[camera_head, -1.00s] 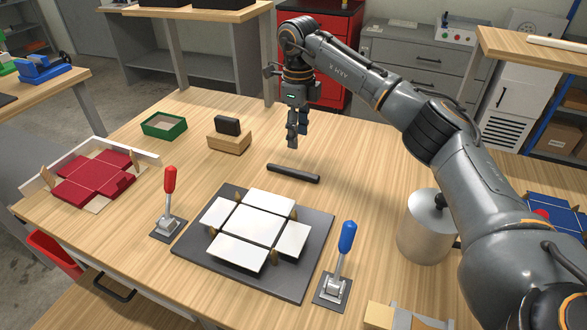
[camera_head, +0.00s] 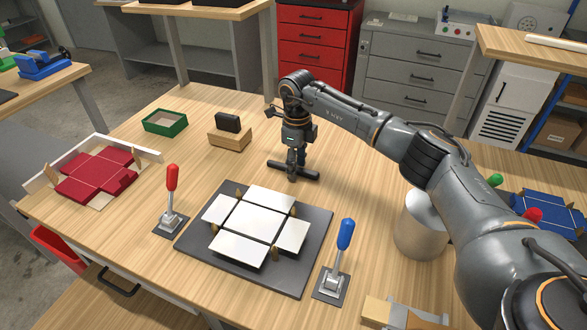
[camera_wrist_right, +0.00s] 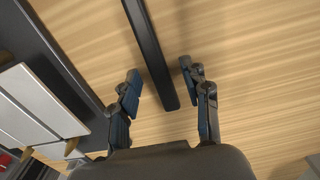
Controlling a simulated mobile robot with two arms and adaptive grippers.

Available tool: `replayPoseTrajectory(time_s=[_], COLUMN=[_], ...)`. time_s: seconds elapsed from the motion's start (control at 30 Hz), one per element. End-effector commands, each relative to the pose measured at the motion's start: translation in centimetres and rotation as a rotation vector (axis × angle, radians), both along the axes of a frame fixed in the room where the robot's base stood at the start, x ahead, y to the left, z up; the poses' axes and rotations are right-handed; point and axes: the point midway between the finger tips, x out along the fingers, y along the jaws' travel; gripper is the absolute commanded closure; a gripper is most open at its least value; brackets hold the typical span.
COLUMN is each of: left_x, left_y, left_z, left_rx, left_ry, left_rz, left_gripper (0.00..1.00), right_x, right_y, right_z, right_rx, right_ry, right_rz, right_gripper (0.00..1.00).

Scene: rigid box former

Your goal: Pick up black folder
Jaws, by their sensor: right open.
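The black folder (camera_head: 308,176) is a slim dark bar lying on the wooden table, just behind the grey plate with the white box blank. It also shows in the right wrist view (camera_wrist_right: 150,52), running between the fingers of my right gripper. In the right wrist view my right gripper (camera_wrist_right: 160,87) is open, with one finger on each side of the bar and a gap on both sides. My left gripper is not in view.
The grey plate (camera_head: 190,245) carries a white blank (camera_head: 255,220). A red-handled lever (camera_head: 172,185) and a blue-handled lever (camera_head: 345,240) flank it. A wooden block with a black piece (camera_head: 230,138), a green tray (camera_head: 165,123) and a metal cylinder (camera_head: 418,230) stand around.

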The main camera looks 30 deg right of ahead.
Motion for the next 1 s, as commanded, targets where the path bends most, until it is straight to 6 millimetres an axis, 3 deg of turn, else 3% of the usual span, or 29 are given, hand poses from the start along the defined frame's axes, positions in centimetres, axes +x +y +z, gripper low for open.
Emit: replayPoseTrajectory(time_s=[0.07, 0.3, 0.73, 1.0], left_x=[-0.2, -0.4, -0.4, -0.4], left_y=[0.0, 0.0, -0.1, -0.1], left_z=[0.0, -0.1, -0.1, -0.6], left_rx=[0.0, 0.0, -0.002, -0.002], left_ry=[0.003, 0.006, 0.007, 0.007], left_rz=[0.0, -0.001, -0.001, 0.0], left_gripper=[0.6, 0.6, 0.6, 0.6], right_x=[0.0, 0.0, 0.0, -0.1], right_y=[0.0, 0.0, 0.0, 0.5], right_z=[0.0, 0.0, 0.5, 3.8], right_rx=[0.0, 0.0, 0.001, 0.001], right_ry=[0.0, 0.0, -0.001, -0.004], right_rz=[0.0, 0.0, 0.0, 0.003], right_gripper=[0.53, 1.0, 1.0, 1.0])
